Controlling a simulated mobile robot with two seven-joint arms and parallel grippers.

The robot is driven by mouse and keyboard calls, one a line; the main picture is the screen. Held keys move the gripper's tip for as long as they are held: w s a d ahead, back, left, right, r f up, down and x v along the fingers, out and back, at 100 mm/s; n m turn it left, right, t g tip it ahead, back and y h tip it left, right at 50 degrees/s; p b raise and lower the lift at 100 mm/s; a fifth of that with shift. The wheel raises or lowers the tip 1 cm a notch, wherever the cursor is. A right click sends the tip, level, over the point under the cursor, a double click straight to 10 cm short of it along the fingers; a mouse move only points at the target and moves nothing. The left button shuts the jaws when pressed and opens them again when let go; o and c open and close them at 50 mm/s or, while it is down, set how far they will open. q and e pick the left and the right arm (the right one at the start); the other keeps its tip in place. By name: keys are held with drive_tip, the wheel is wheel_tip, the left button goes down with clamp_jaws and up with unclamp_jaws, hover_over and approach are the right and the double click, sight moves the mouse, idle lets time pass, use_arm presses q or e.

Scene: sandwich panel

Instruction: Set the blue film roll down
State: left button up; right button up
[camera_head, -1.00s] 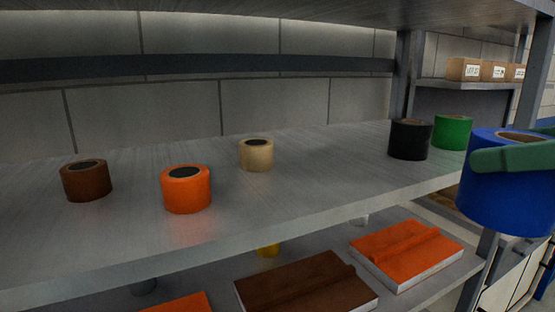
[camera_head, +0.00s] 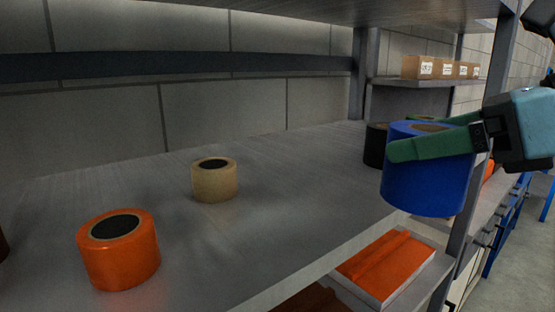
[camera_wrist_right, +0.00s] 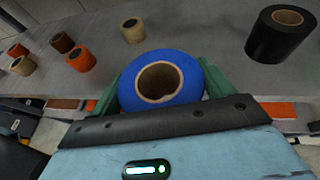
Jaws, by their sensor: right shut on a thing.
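The blue film roll (camera_head: 428,188) is upright at the right of the head view, in front of the shelf's front edge. My right gripper (camera_head: 432,146) is shut on it, with green fingers on its sides. In the right wrist view the blue roll (camera_wrist_right: 188,75) shows its brown core between the green fingers of my right gripper (camera_wrist_right: 160,85). The roll hides part of the shelf edge and the rolls behind it. My left gripper is in neither current view.
The grey shelf (camera_head: 290,195) has free room between the beige roll (camera_head: 215,183) and the black roll (camera_head: 375,150). An orange roll (camera_head: 118,255) stands at the left. A shelf post (camera_head: 478,150) stands right of the blue roll. Orange-topped boxes (camera_head: 385,265) lie below.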

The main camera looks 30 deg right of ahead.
drive_tip(key=shift+w+d+f+p, duration=0.35)
drive_tip(key=shift+w+d+f, duration=0.35)
drive_tip(key=shift+w, duration=1.9)
drive_tip(key=shift+w+d+f+p, duration=0.4)
drive_tip(key=shift+w+f, duration=0.45)
drive_tip(key=shift+w, duration=1.8)
drive_tip(key=shift+w+d+f+p, duration=0.3)
drive_tip(key=shift+w+d+f, duration=0.4)
drive_tip(key=shift+w, duration=1.9)
drive_tip(key=shift+f, duration=0.25)
drive_tip(key=shift+a+f, duration=0.1)
drive_tip(key=shift+f, duration=0.1)
drive_tip(key=o, duration=1.1)
use_arm(q)
drive_tip(key=w+r, duration=0.2)
drive_tip(key=shift+w+a+r+t, duration=0.1)
drive_tip(key=shift+w+r+t, duration=0.05)
drive_tip(key=shift+r+t, duration=0.25)
